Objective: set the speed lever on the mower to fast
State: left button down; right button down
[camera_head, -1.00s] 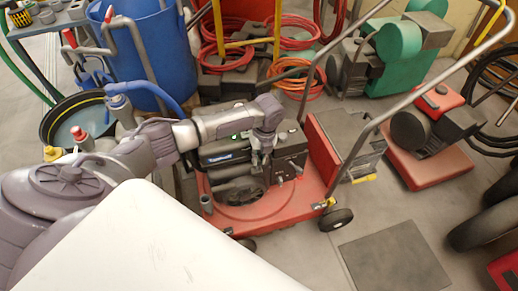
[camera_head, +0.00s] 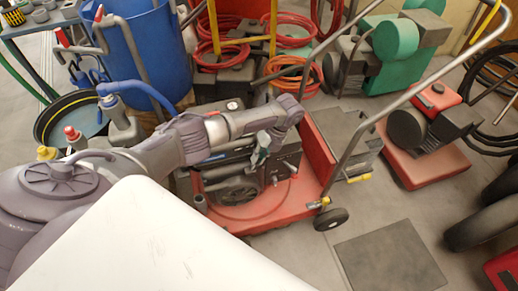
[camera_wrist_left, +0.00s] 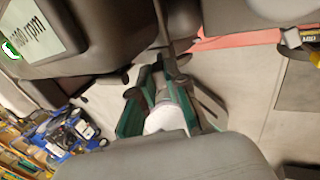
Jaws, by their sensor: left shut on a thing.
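The mower has a red deck (camera_head: 305,205), a dark engine block (camera_head: 287,163) and a grey tube handle. My left arm reaches over the engine from the left. My left gripper (camera_head: 258,156) points down at the engine's front side, tilted with its wrist to the right. In the left wrist view, the green-padded fingers (camera_wrist_left: 162,92) are closed around the end of a thin dark lever (camera_wrist_left: 163,27), seemingly the speed lever, which hangs from the engine housing. The fingers hide its tip. No fast or slow marks are readable. My right gripper is not in view.
A blue barrel (camera_head: 150,50) and a black-rimmed tub (camera_head: 75,125) stand at the left. Red hose coils (camera_head: 290,30) lie behind the mower. A second red machine (camera_head: 430,155) stands right.

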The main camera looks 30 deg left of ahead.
pick_arm(q)
jog(key=c, duration=1.2)
grip_release()
jog(key=shift+o, duration=0.2)
jog(key=shift+w+r, duration=0.1)
jog(key=shift+r, duration=0.1)
jog(key=v, duration=1.1)
jog(key=shift+d+r, duration=0.2)
